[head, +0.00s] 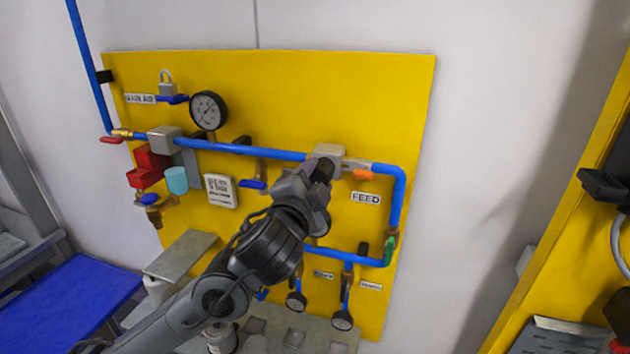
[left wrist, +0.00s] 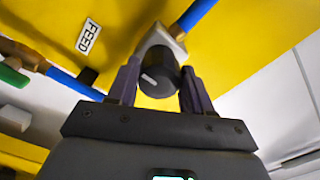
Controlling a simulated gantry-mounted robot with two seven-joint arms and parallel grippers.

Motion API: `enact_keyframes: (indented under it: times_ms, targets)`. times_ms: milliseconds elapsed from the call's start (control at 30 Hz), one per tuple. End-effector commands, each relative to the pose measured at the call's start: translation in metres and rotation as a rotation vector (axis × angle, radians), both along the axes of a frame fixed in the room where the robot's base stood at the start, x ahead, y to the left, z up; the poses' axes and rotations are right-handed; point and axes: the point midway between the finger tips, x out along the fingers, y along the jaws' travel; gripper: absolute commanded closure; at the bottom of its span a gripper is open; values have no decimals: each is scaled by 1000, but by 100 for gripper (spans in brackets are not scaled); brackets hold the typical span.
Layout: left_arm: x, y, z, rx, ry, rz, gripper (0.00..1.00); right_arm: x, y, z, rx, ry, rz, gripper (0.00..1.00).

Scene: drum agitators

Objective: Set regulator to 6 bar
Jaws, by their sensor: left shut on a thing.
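The regulator is a grey block (head: 329,151) on the blue pipe of the yellow panel, with a black round knob (head: 322,171) below it. My left gripper (head: 309,182) is at the knob. In the left wrist view, the two fingers of my left gripper (left wrist: 158,85) are on either side of the black knob (left wrist: 158,74), shut on it. A light mark shows on the knob's face. A round white-faced gauge (head: 208,110) stands at the panel's upper left; its reading is too small to tell. My right gripper is not in view.
A FEED label (head: 366,198) and an orange handle (head: 362,175) are right of the regulator. A blue-handled valve (head: 253,184) is to the left. A blue surface (head: 65,305) lies at lower left.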

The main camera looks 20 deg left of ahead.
Motion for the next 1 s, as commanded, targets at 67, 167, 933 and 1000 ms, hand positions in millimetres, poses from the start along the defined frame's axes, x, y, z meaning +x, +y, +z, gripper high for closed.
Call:
enact_keyframes:
  times_ms: [67,167,933,1000]
  targets:
    - [0,0,2,-1,-3,-2,80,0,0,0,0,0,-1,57]
    - [-1,-1,2,-2,-3,-2,80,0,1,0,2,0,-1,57]
    - [-25,-2,-1,-3,-3,-2,25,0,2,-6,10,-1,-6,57]
    - [-36,-3,-1,-2,-2,-3,25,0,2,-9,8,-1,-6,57]
